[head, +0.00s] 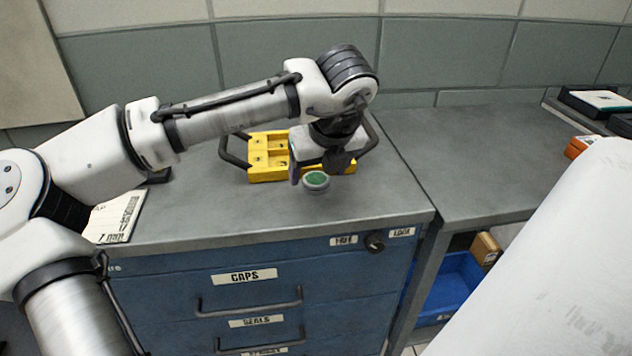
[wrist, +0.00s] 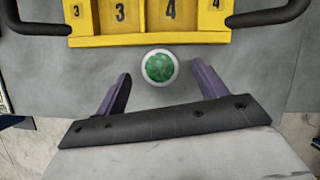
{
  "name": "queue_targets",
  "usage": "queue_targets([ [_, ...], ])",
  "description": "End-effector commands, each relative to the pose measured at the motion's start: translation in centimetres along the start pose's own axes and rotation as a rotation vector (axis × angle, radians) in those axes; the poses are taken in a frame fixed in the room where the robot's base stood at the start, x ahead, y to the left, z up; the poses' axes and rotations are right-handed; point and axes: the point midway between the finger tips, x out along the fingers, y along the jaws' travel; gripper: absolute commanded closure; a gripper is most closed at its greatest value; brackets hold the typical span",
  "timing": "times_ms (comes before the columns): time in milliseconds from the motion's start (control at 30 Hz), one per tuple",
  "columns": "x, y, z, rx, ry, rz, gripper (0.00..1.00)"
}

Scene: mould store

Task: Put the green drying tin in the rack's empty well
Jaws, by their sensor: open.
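The green drying tin (head: 316,181) is a small round tin with a pale rim and green top. It stands upright on the grey worktop, in front of the yellow rack (head: 262,175). In the wrist view, the tin (wrist: 159,67) appears centred between the purple fingertips, with space on both sides. The rack's near edge (wrist: 150,40) shows at the top of the wrist view, with numbers 3 and 4. My gripper hides part of the rack; which well is empty is unclear.
Black looped handles (head: 232,151) stand at the rack's ends. The worktop (head: 190,215) has a front edge close before the tin, above blue drawers (head: 250,300). A printed sheet (head: 118,218) lies at left. The lower bench (head: 480,150) at right is largely clear.

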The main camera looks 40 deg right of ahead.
Motion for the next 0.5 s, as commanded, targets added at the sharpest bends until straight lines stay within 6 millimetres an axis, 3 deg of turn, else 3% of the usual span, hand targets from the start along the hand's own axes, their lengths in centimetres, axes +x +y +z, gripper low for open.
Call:
queue_targets([
  [167, 1.9, 0.0, 0.0, 0.000, -0.001, 0.000, 0.29],
  [400, 2.0, 0.0, 0.0, 0.000, -0.001, -0.001, 0.29],
  [500, 2.0, 0.0, 0.0, -0.001, -0.001, -0.001, 0.41],
])
